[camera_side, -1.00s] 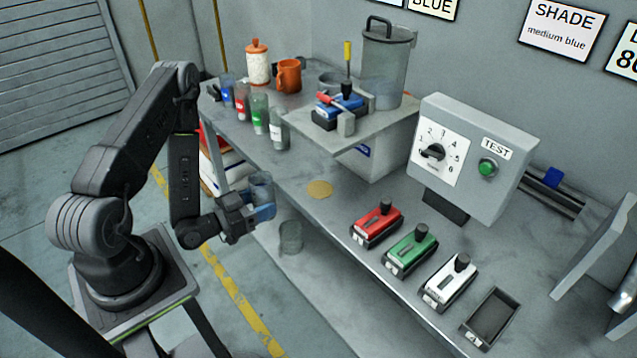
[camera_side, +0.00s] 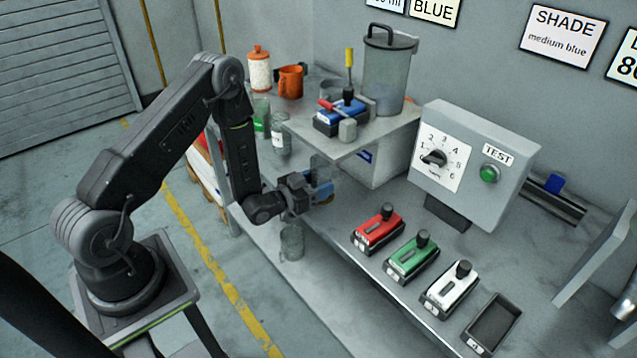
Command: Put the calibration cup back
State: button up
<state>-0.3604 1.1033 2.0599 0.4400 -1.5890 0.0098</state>
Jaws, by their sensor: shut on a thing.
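My gripper (camera_side: 318,186) is shut on a clear, see-through cup, the calibration cup (camera_side: 319,164), and holds it upright. The cup's rim stands above the jaws; its lower part is mostly hidden by them. Some blue shows at the jaws. The gripper is over the left part of the grey bench, in front of the raised shelf. A round yellow-orange spot (camera_side: 328,188) on the bench is mostly covered by the jaws and cup. I cannot tell whether the cup touches the bench.
Another clear cup (camera_side: 291,242) stands lower, left of the bench front. Red (camera_side: 378,229), green (camera_side: 412,257) and white (camera_side: 449,289) devices and an empty black tray (camera_side: 492,322) line the bench. The shelf (camera_side: 375,135) and grey test box (camera_side: 470,165) stand behind.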

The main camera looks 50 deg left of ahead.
jog(key=shift+f, duration=0.15)
jog(key=o, duration=1)
jog(key=shift+o, duration=0.2)
jog(key=shift+f, duration=0.1)
jog(key=s, duration=1.3)
jog(key=shift+a, duration=0.2)
jog(key=shift+o, duration=0.6)
jog(key=shift+s, duration=0.45)
